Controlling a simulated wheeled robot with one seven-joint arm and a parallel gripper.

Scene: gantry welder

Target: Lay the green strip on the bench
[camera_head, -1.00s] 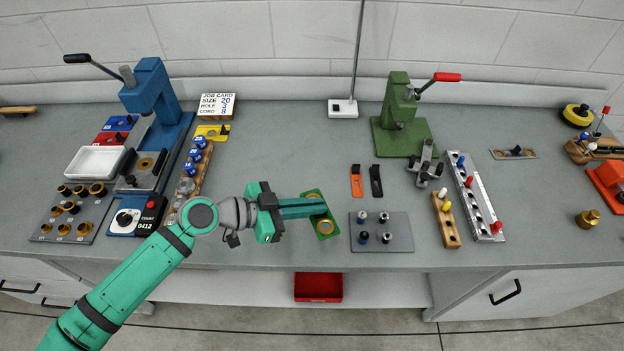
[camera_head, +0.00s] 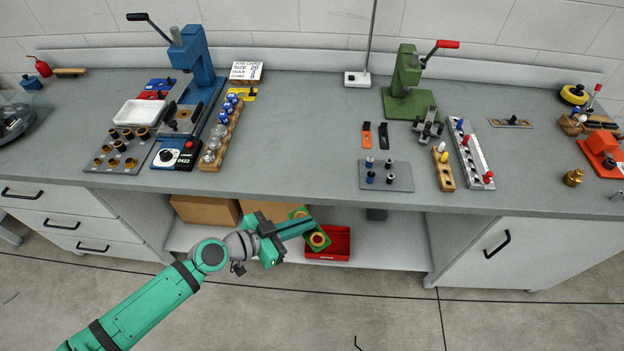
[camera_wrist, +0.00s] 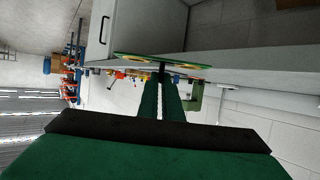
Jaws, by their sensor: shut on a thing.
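My gripper (camera_head: 308,222) is shut on the green strip (camera_head: 309,227), a small green piece with brass rings. In the head view it appears below the bench's front edge, over the open shelf area. In the wrist view the green strip (camera_wrist: 170,60) lies across the fingertips (camera_wrist: 161,82), seen nearly edge-on. The grey bench (camera_head: 300,130) carries tools at its left and right, and its middle top is bare.
A blue press (camera_head: 197,62) and tray of brass rings stand at the left. A green press (camera_head: 405,85), a grey pin plate (camera_head: 398,182) and peg racks stand at the right. A red bin (camera_head: 338,244) and cardboard boxes (camera_head: 205,210) sit on the lower shelf.

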